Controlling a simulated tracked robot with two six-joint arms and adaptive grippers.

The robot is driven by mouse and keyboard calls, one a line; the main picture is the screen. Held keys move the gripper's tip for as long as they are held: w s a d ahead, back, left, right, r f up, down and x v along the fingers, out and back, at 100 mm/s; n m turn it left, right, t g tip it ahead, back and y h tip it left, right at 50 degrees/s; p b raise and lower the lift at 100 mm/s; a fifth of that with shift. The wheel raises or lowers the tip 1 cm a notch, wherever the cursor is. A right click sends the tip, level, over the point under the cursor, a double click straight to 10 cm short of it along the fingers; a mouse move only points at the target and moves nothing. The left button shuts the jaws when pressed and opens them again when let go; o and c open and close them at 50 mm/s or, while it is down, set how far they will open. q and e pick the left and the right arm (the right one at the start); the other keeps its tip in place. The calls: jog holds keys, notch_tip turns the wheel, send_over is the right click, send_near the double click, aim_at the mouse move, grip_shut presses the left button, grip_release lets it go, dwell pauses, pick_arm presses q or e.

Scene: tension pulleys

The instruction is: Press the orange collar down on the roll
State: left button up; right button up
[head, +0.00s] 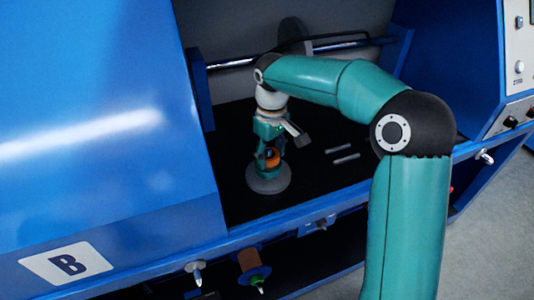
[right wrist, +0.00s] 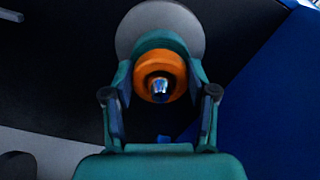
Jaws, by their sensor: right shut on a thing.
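The orange collar (right wrist: 152,66) shows in the right wrist view as a ring around a small bright pin, between my right gripper's (right wrist: 159,82) fingers. The fingers are closed against its two sides. Behind it is a round grey disc (right wrist: 187,22). In the head view the collar (head: 272,155) is a small orange patch between the fingers of my right gripper (head: 268,162), above the grey disc (head: 268,180) on the black floor of the machine. I cannot make out a separate roll under the collar; the fingers hide that part. My left gripper is not in view.
Two short grey rods (head: 342,154) lie on the black floor to the right. A blue machine panel (head: 100,130) stands close at the left. A metal bar (head: 235,62) crosses the back. Below the front edge hangs a brown spool with a green end (head: 251,268).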

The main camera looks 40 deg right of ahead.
jog(key=shift+f, duration=0.45)
jog(key=shift+f, duration=0.1)
dwell(0.4)
jog(key=o, duration=1.2)
jog(key=shift+o, duration=0.2)
notch_tip(320, 180, up, 12)
jog(key=shift+s+f, duration=0.1)
